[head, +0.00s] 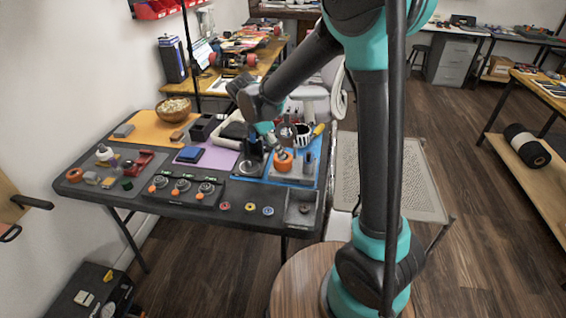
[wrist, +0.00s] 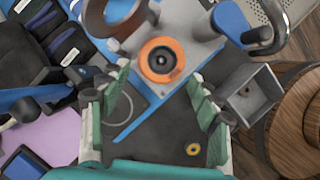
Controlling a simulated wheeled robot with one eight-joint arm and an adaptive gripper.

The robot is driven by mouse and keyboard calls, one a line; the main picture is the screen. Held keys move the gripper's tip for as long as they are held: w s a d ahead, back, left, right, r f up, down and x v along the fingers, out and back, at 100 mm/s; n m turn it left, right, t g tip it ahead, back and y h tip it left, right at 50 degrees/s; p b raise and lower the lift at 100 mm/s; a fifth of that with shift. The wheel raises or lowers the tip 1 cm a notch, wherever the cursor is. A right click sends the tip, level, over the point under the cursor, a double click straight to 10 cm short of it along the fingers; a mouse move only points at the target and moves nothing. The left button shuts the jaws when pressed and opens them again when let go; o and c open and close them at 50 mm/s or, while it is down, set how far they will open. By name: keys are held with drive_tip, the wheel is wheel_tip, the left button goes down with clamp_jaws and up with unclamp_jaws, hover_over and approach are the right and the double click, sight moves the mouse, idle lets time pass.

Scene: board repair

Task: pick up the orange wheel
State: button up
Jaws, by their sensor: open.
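The orange wheel (head: 283,161) sits on a grey block (head: 296,177) on the blue mat, at the right part of the dark table. In the wrist view the orange wheel (wrist: 149,72) has a dark hub and lies near the top centre, just beyond my fingertips. My gripper (wrist: 158,80) is open, with its green-padded fingers spread to either side below the wheel and nothing between them. In the head view my gripper (head: 263,128) hangs above and left of the wheel, apart from it, and its fingertips are hard to make out.
A second orange ring (head: 74,175) lies on the grey mat at the table's left. A dark stand (head: 250,165) is left of the wheel. A grey open box (head: 301,208) is at the front right corner. Small washers (head: 249,207) lie near the front edge. A mug (head: 302,134) stands behind.

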sight(283, 160)
drive_tip(key=shift+x, duration=3.55)
drive_tip(key=shift+d, duration=0.15)
drive_tip(key=c, duration=0.9)
